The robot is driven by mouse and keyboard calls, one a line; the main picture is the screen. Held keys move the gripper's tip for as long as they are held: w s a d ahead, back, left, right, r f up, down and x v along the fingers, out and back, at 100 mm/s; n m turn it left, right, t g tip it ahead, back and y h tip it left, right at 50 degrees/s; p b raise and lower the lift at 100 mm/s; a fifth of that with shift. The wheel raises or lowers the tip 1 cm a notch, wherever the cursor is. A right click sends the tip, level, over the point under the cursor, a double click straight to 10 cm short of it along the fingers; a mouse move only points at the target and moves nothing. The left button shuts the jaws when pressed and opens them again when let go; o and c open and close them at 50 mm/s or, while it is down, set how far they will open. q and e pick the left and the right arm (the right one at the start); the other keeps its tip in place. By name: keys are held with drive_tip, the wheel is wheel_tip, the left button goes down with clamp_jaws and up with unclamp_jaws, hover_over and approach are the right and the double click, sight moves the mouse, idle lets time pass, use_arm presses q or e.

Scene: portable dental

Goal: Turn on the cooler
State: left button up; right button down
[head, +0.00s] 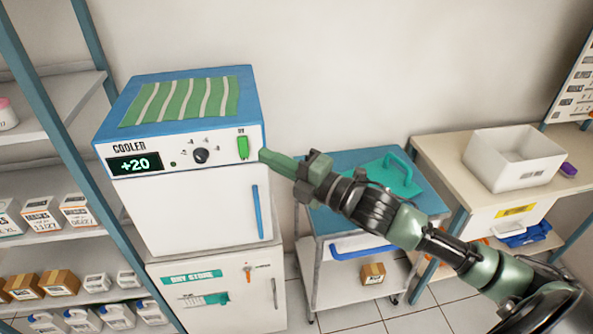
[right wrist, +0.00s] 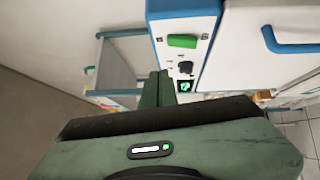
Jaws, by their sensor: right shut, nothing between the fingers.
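The cooler (head: 190,215) is a white box with a blue top, standing on a white cabinet. Its panel carries a lit display (head: 135,164) reading +20, a dark knob (head: 201,156) and an upright green switch (head: 242,147) at the right end. In the right wrist view the green switch (right wrist: 182,41) and the knob (right wrist: 185,67) show beyond the fingers. My right gripper (head: 265,156) is shut and empty, its tips just right of the switch in the head view. I cannot tell whether they touch the panel. My left gripper is not in view.
A green striped cloth (head: 185,101) lies on the cooler. A blue handle (head: 258,211) is on its door. Shelves with boxes and bottles stand at left. A blue-topped cart (head: 428,200) and a table with a white bin (head: 514,158) stand at right.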

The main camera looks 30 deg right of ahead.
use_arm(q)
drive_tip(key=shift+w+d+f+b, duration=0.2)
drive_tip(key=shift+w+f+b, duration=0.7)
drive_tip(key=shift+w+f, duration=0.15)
use_arm(e)
drive_tip(key=s+d+r, duration=0.1)
drive_tip(key=s+d, duration=0.2)
drive_tip(key=s, duration=0.2)
drive_tip(key=shift+s, duration=0.15)
